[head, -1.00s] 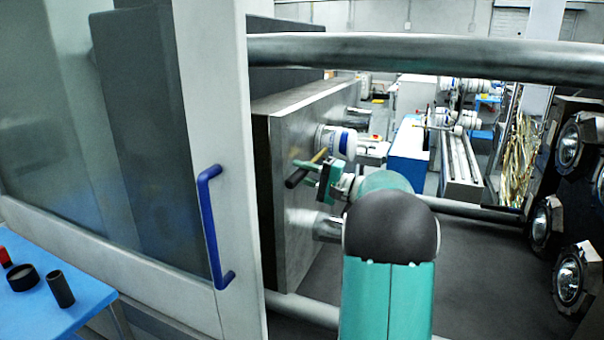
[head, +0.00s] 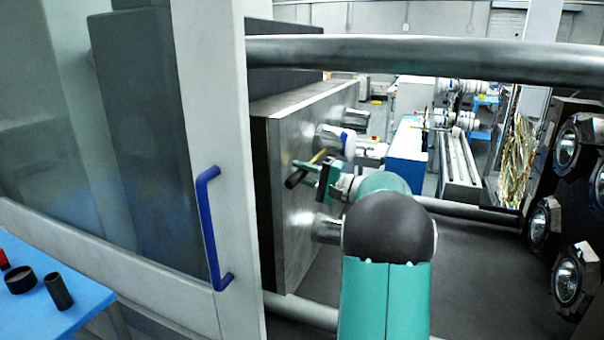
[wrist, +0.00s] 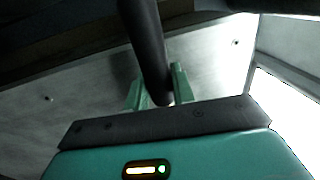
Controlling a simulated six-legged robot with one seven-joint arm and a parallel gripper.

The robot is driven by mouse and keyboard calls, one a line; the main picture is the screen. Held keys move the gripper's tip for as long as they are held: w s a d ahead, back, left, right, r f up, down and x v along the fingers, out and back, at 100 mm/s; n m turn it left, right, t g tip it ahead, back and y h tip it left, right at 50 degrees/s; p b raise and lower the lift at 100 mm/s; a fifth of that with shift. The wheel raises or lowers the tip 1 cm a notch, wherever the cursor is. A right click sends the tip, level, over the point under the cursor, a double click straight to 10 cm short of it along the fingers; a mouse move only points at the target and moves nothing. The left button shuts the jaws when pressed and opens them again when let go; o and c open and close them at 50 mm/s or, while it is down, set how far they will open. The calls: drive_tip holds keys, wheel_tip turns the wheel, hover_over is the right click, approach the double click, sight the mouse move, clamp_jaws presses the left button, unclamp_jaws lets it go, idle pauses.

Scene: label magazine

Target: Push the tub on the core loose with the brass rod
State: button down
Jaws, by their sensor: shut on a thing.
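My gripper (head: 325,180) is shut on the dark grip (head: 295,179) of the brass rod, close to the mould plate's face. The rod's brass end (head: 319,157) points up and right toward the core (head: 327,137). The core's bare steel shows on the plate side. A white and blue shape, seemingly the tub (head: 340,146), shows at the core's outer end; I cannot tell whether it still touches the core. In the wrist view the dark grip (wrist: 146,45) stands between the two green fingers; the brass end and tub are not visible there.
Other steel cores stick out above (head: 356,117) and below (head: 326,229) on the mould plate (head: 285,235). A thick bar (head: 420,55) crosses overhead. A door with a blue handle (head: 208,228) stands left. Lamp-like round fittings (head: 568,148) line the right.

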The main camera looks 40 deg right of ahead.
sight(288, 186)
drive_tip(key=shift+s+a, duration=0.7)
drive_tip(key=shift+a, duration=0.65)
drive_tip(key=shift+s+a, duration=0.7)
drive_tip(key=shift+a, duration=0.6)
drive_tip(key=shift+s+a, duration=0.7)
drive_tip(key=shift+a, duration=0.65)
